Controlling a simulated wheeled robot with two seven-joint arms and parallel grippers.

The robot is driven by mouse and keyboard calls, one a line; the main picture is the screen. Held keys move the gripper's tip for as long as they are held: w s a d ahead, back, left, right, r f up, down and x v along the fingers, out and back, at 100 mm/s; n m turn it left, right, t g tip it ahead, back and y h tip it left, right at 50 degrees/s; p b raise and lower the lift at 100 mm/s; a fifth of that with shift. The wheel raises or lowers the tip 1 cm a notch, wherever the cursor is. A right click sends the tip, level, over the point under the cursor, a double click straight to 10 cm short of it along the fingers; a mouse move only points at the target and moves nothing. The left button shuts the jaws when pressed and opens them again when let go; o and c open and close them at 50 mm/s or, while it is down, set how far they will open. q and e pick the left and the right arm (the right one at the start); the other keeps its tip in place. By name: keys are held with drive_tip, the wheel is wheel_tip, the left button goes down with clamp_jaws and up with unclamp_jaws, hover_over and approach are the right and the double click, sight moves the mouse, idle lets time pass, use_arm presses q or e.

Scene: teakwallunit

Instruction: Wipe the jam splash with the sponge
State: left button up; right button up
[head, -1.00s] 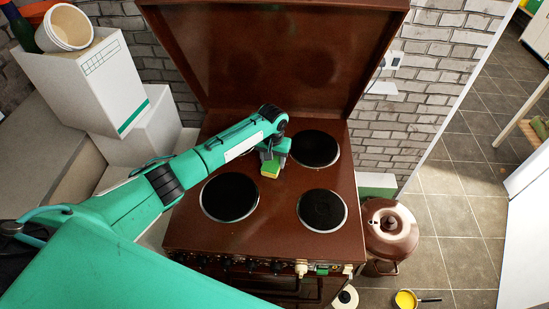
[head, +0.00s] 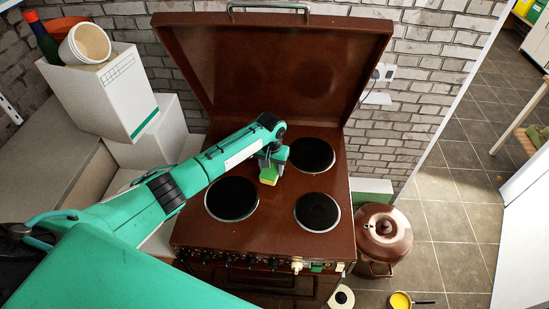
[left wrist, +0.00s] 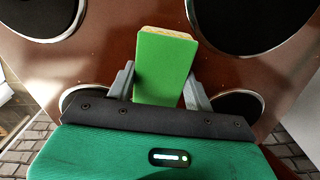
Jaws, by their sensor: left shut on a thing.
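The sponge (head: 268,176), green with a yellow side, is held by my left gripper (head: 270,162) over the brown stove top between the hotplates. In the left wrist view the sponge (left wrist: 164,68) stands between the two grey fingers of my left gripper (left wrist: 165,85), which are shut on it. I cannot tell whether the sponge touches the stove top (head: 275,218). I cannot make out a jam splash in either view; the arm and sponge hide part of the surface. My right gripper is not in view.
The stove's raised lid (head: 275,70) stands behind the arm. Black hotplates (head: 317,211) lie around the gripper. A brown lidded pot (head: 382,232) and a yellow pan (head: 400,300) are at the right. White boxes (head: 105,90) with a white tub (head: 85,43) stand at the left.

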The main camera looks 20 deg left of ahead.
use_arm(q)
wheel_tip(320, 180, up, 3)
drive_tip(key=shift+s+r+p, duration=0.1)
drive_tip(key=shift+p, duration=0.9)
drive_tip(key=shift+r+p, duration=0.25)
drive_tip(key=shift+p, duration=0.05)
